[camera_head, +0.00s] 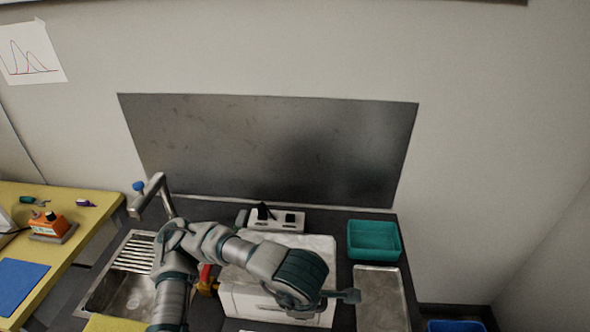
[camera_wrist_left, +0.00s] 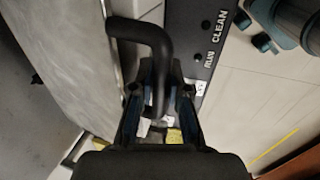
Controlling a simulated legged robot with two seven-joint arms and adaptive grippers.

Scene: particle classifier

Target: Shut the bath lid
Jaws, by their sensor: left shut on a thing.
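The bath appears in the head view as a white box (camera_head: 243,300) with a pale grey top (camera_head: 313,243), partly covered by my left arm. In the left wrist view, a black bent handle (camera_wrist_left: 138,29) runs beside a grey slab, which looks like the bath lid (camera_wrist_left: 62,70). My left gripper (camera_wrist_left: 160,88) is shut on this handle, with a finger on each side. The lid's angle is hard to tell. A dark panel (camera_wrist_left: 204,50) marked RUN and CLEAN lies beside the handle. My right gripper is not in view.
A teal tray (camera_head: 373,241) and a flat metal tray (camera_head: 380,297) lie right of the bath. A sink (camera_head: 118,285) with a tap (camera_head: 150,193) is at left. A power strip (camera_head: 277,219) stands behind the bath. A yellow bench (camera_head: 85,215) is at far left.

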